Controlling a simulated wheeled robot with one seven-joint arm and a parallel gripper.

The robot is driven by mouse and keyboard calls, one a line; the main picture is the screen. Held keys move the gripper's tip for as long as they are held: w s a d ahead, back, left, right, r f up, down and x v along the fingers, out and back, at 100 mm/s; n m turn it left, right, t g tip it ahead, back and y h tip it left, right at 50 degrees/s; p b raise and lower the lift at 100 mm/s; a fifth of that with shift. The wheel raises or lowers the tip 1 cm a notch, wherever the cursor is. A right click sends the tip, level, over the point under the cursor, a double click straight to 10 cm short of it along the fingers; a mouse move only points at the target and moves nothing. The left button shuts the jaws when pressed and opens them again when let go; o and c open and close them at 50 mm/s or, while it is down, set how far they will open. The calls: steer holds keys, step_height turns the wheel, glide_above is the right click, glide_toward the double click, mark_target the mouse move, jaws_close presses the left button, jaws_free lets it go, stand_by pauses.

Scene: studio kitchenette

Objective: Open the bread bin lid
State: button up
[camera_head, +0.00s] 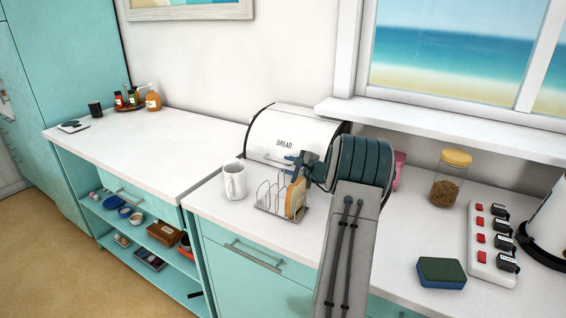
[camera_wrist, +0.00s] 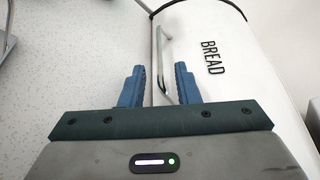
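The white bread bin (camera_head: 290,132) with black "BREAD" lettering stands at the back of the counter against the wall. Its rounded lid looks closed. In the wrist view the bin's white front (camera_wrist: 210,30) fills the upper right, with a thin metal handle (camera_wrist: 161,62) along its edge. My gripper (camera_wrist: 159,72) is open, its two blue fingers on either side of the handle, apart from each other. I cannot tell whether either finger touches it. In the head view my gripper (camera_head: 299,163) is at the bin's lower front, and my arm hides the bin's lower right.
A toast rack (camera_head: 268,197) with bread stands just in front of the bin, close below my gripper, with a white mug (camera_head: 235,181) to its left. Right of my arm are a jar (camera_head: 449,182), a sponge (camera_head: 441,271) and a switched power strip (camera_head: 492,240). The left counter is mostly clear.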

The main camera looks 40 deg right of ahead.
mark_target(283, 164)
steer(key=shift+x, duration=1.6)
